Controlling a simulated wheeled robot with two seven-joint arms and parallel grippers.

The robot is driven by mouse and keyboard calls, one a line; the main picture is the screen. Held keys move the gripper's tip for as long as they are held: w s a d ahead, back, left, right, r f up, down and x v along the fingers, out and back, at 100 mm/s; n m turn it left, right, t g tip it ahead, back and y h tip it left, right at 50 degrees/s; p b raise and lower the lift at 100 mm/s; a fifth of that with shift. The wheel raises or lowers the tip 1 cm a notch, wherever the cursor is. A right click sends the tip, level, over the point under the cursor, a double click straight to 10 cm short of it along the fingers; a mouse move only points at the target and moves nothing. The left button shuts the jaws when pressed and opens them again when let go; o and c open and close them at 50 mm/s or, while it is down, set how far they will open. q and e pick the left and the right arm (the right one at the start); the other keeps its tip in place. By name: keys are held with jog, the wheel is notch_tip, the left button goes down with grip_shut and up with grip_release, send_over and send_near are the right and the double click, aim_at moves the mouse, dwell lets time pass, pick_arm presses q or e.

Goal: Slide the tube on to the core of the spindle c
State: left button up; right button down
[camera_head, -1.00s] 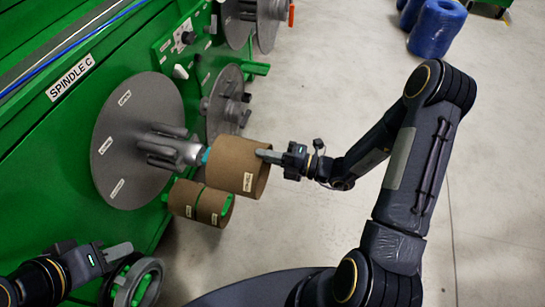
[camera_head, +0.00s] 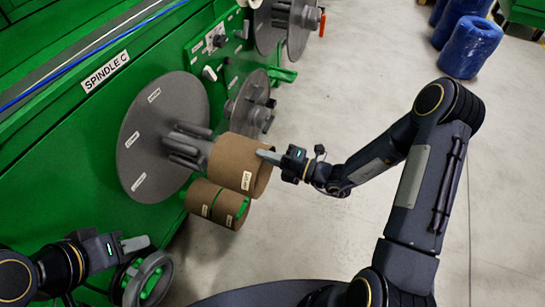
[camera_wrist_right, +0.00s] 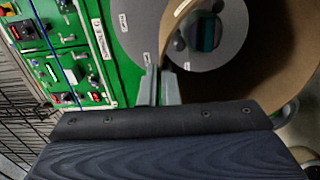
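Spindle C is a grey disc (camera_head: 150,140) with a finned core (camera_head: 188,147) pointing right, on the green machine. The brown cardboard tube (camera_head: 238,162) is in line with the core. Its left end meets the core, and the core's tip is hidden by it. My right gripper (camera_head: 266,155) is shut on the tube's wall at its right rim. In the right wrist view the fingers (camera_wrist_right: 160,88) pinch the rim of the tube (camera_wrist_right: 290,45), and the core's end (camera_wrist_right: 203,35) shows through it. My left gripper (camera_head: 135,243) is at lower left, away from the tube; its opening is unclear.
A grey handwheel (camera_head: 148,278) is beside my left gripper. Another grey reel (camera_head: 252,105) stands behind. Blue drums (camera_head: 468,45) are far back.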

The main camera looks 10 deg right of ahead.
send_near(208, 146)
jog(key=shift+w+a+r, duration=0.7)
jog(key=shift+a+r, duration=0.05)
jog(key=shift+a, duration=0.25)
jog(key=shift+w+a+r, duration=0.7)
jog(key=shift+a+r, duration=0.05)
jog(key=shift+a, duration=0.2)
jog(key=shift+w+a+r, duration=0.65)
jog(key=shift+a+r, duration=0.1)
jog(key=shift+a, duration=0.25)
jog(key=shift+x, duration=1.05)
dwell(1.1)
jog(key=shift+w+a+r, duration=0.1)
jog(key=shift+a+r, duration=0.05)
jog(key=shift+a, duration=0.05)
dwell(0.8)
jog(key=shift+f, duration=0.6)
dwell(0.4)
jog(key=c, duration=1.6)
grip_release()
jog(key=shift+a, duration=0.25)
jog(key=shift+o, duration=0.5)
jog(key=shift+d, duration=0.1)
